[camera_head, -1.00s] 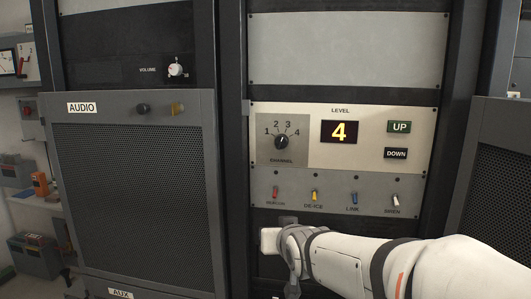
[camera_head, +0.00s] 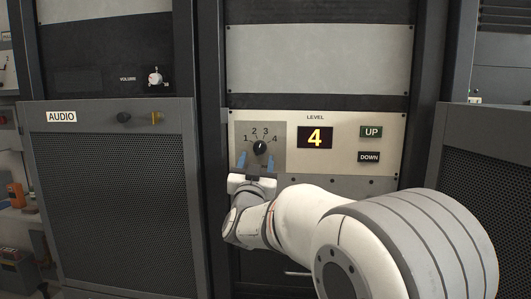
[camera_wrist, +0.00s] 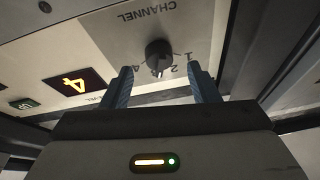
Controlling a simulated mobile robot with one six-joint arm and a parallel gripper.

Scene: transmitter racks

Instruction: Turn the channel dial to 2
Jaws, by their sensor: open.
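The channel dial (camera_head: 260,148) is a black round knob on a grey plate marked 1 to 4. Its white pointer appears to point near 3. In the wrist view the dial (camera_wrist: 158,54) shows upside down, its pointer towards the gripper side. My gripper (camera_head: 256,163) is open, its two blue fingers pointing up just below the dial. In the wrist view the fingers (camera_wrist: 158,75) stand either side of the dial's line, with the knob beyond their tips and no visible contact. The fingers and gripper body hide part of the scale there.
The level display (camera_head: 315,138) reads 4, with UP (camera_head: 371,132) and DOWN (camera_head: 369,157) buttons to its right. My arm covers the switch row below. The AUDIO cabinet (camera_head: 120,190) stands left, with a volume knob (camera_head: 155,76) above it.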

